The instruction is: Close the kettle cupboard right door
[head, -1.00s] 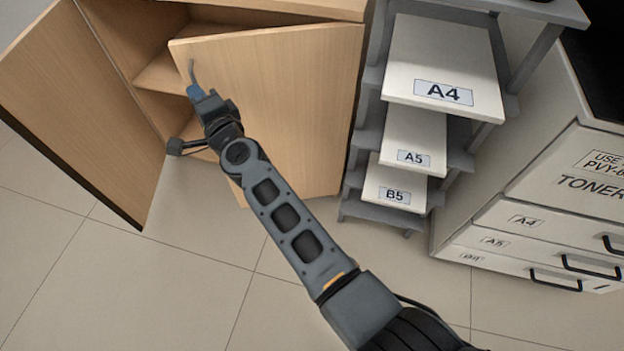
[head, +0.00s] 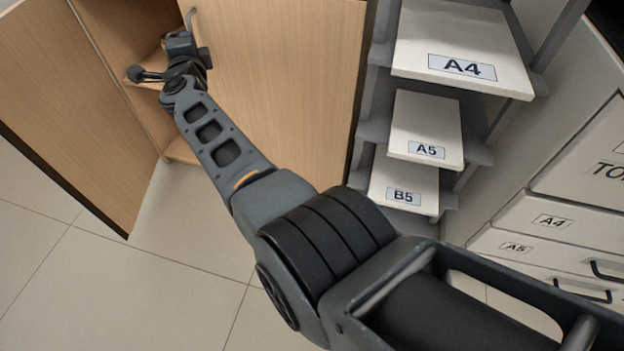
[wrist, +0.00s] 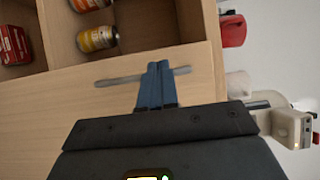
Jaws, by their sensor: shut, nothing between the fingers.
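The kettle cupboard's right door (head: 290,90) is a light wood panel, standing partly open with the interior showing to its left. Its grey bar handle (head: 190,18) is near the free edge. In the wrist view the door (wrist: 60,110) and handle (wrist: 118,80) lie right behind my fingers. My gripper (wrist: 157,66) is shut and empty, its blue fingertips over the handle bar; I cannot tell if they touch it. In the head view my wrist hides the fingers. The left door (head: 70,110) stands wide open.
Cans (wrist: 97,38) stand inside the cupboard. A grey rack with paper trays (head: 465,45) stands close right of the cupboard, with white drawers (head: 550,225) beyond. A red object (wrist: 232,30) and a white appliance (wrist: 285,118) show right. Floor (head: 130,290) is clear at lower left.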

